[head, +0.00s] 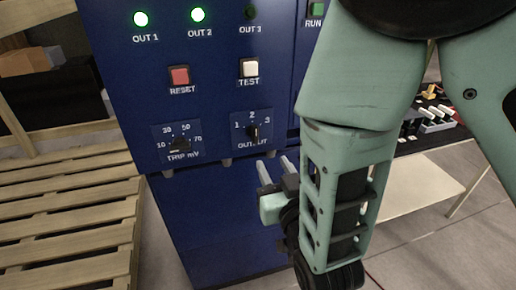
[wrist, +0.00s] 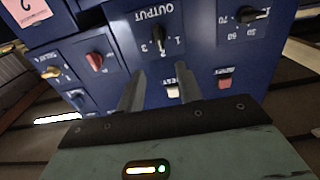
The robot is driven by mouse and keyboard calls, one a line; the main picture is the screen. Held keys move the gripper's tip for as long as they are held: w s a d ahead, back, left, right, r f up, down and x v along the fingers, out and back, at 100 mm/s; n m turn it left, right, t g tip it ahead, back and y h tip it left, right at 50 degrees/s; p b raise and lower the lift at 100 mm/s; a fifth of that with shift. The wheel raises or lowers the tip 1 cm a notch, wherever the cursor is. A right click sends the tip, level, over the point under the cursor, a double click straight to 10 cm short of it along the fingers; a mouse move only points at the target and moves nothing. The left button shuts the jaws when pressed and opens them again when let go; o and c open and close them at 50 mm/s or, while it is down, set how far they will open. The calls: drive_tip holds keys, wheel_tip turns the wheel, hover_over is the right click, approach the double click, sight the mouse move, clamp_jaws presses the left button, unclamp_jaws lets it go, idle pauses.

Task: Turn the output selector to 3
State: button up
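The output selector (head: 252,132) is a small black knob on the blue cabinet's front, with 1, 2 and 3 printed around it. It shows upside down in the wrist view (wrist: 158,42), near the top middle. I cannot clearly tell which number it points to. My gripper (head: 276,170) is open and empty, just below and to the right of the selector in the head view. In the wrist view its two fingers (wrist: 160,74) are apart and reach toward the panel below the knob. They appear clear of the knob.
The trip dial (head: 180,146), red reset button (head: 179,76) and white test button (head: 249,69) are close by. The OUT 1 (head: 141,19) and OUT 2 (head: 198,14) lamps glow green; OUT 3 (head: 250,12) is dark. A wooden pallet (head: 65,215) lies left.

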sight(256, 133)
drive_tip(key=shift+w+f+b, duration=0.25)
drive_tip(key=shift+b, duration=0.8)
drive_tip(key=x, duration=1.1)
drive_tip(key=shift+w+a+r+b, duration=0.1)
drive_tip(key=shift+w+r+b, duration=0.15)
drive_tip(key=shift+w+b, duration=0.1)
drive_tip(key=shift+s, duration=0.1)
clamp_jaws()
